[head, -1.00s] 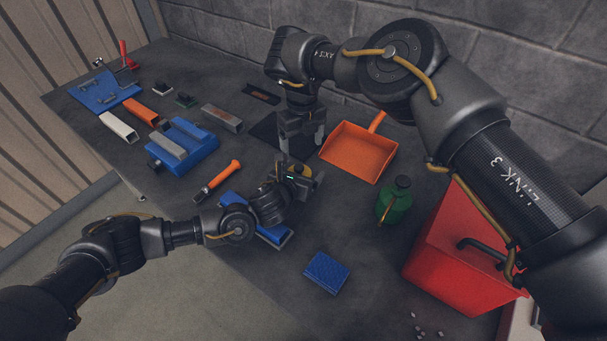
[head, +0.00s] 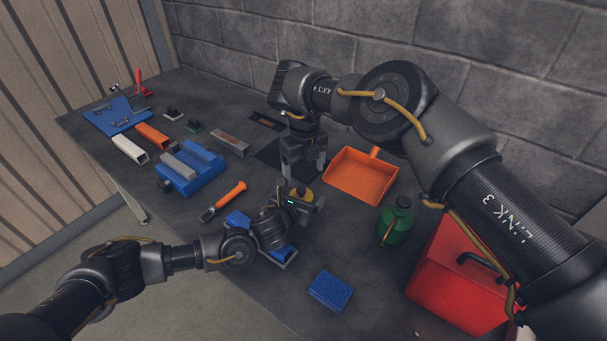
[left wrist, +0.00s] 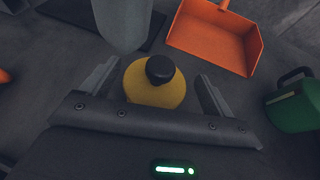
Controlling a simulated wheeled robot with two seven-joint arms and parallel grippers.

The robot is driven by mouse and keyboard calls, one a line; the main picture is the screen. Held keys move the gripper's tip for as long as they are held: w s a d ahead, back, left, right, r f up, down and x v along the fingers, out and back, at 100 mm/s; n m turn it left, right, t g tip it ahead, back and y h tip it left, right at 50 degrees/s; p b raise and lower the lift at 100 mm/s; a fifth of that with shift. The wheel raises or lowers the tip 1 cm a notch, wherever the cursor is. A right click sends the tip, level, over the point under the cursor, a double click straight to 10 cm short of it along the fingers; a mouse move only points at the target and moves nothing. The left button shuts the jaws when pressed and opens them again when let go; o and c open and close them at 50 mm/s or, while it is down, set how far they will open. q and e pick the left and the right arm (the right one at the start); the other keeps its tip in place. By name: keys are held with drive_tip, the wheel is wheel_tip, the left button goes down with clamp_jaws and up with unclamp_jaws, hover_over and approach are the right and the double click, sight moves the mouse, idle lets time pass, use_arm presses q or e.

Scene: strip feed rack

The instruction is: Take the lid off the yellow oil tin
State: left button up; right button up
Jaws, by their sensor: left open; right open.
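The yellow oil tin (head: 301,193) stands on the dark bench, partly hidden behind my left gripper in the head view. In the left wrist view the tin (left wrist: 155,92) shows from above with its round black lid (left wrist: 160,69) on top. My left gripper (head: 307,197) is open, with one finger on each side of the tin; I cannot tell whether they touch it. My right gripper (head: 303,172) is open, pointing down, just behind and above the tin. One grey finger of it (left wrist: 122,22) shows in the left wrist view, near the lid.
An orange dustpan (head: 361,176) lies behind right. A green can (head: 396,224) and a red box (head: 455,285) stand to the right. A blue sponge-like block (head: 330,291) lies in front. An orange-handled tool (head: 229,195) and a blue block (head: 205,158) lie to the left.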

sight(304, 188)
use_arm(q)
drive_tip(key=shift+s+r, duration=0.15)
drive_tip(key=shift+s, duration=0.25)
use_arm(e)
drive_tip(key=shift+s+r, duration=0.15)
drive_tip(key=shift+s, duration=0.15)
use_arm(q)
drive_tip(key=b+v, duration=0.3)
drive_tip(key=v, duration=0.6)
drive_tip(key=shift+a, duration=0.25)
use_arm(e)
wheel_tip(304, 188, down, 3)
drive_tip(key=shift+f, duration=0.1)
use_arm(q)
drive_tip(key=shift+s+a+r, duration=0.1)
drive_tip(key=shift+s+a, duration=0.05)
drive_tip(key=shift+s, duration=0.05)
use_arm(e)
drive_tip(key=shift+w+a+f, duration=0.1)
drive_tip(key=shift+f, duration=0.05)
